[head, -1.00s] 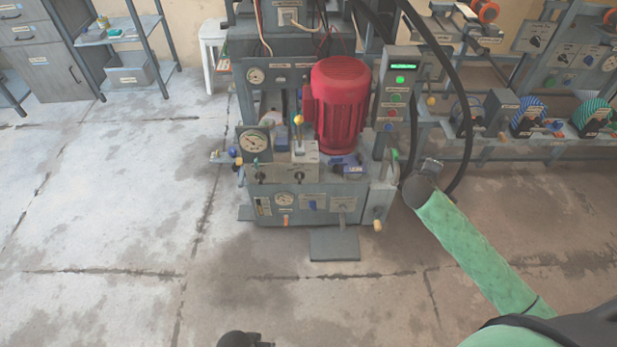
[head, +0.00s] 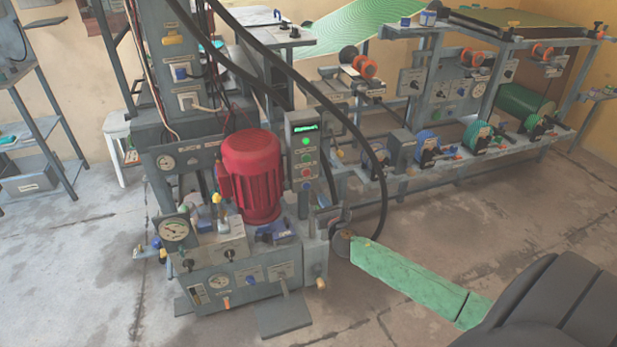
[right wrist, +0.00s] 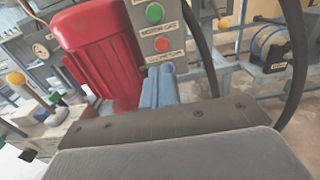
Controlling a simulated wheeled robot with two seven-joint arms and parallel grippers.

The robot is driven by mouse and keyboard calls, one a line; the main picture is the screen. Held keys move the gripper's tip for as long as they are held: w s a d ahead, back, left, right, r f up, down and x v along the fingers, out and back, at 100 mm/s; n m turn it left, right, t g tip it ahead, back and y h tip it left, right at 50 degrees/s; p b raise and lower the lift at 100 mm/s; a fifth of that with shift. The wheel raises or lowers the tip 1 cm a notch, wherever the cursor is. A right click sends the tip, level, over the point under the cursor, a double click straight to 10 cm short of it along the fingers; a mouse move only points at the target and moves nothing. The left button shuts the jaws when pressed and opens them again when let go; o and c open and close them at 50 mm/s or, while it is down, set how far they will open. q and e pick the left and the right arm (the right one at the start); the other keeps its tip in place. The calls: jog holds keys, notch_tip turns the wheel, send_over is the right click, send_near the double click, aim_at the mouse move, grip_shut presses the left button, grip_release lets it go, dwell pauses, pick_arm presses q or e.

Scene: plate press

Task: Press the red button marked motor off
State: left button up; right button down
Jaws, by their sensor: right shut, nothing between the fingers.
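The red button (head: 305,172) sits on the grey upright control box (head: 303,128), below a green button. My right gripper (right wrist: 159,76) is shut and empty. Its fingertips point toward the box's lower part, just below the red button in that picture; I cannot tell the gap, but no contact is visible. In the head view the green-sleeved right arm reaches in from the lower right and its fingers are hard to make out. My left gripper is out of view.
A red motor (head: 251,175) stands just left of the box. Black hoses (head: 375,150) arch over and right of it. The press base (head: 245,285) has gauges and levers. A rack of rollers (head: 440,95) stands at the right. Floor in front is clear.

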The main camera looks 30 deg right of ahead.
jog(key=shift+w, duration=0.1)
dwell(0.3)
send_near(307, 171)
jog(key=x, duration=0.4)
jog(key=shift+w+r, duration=0.1)
jog(key=shift+w, duration=0.35)
jog(key=shift+x, duration=0.95)
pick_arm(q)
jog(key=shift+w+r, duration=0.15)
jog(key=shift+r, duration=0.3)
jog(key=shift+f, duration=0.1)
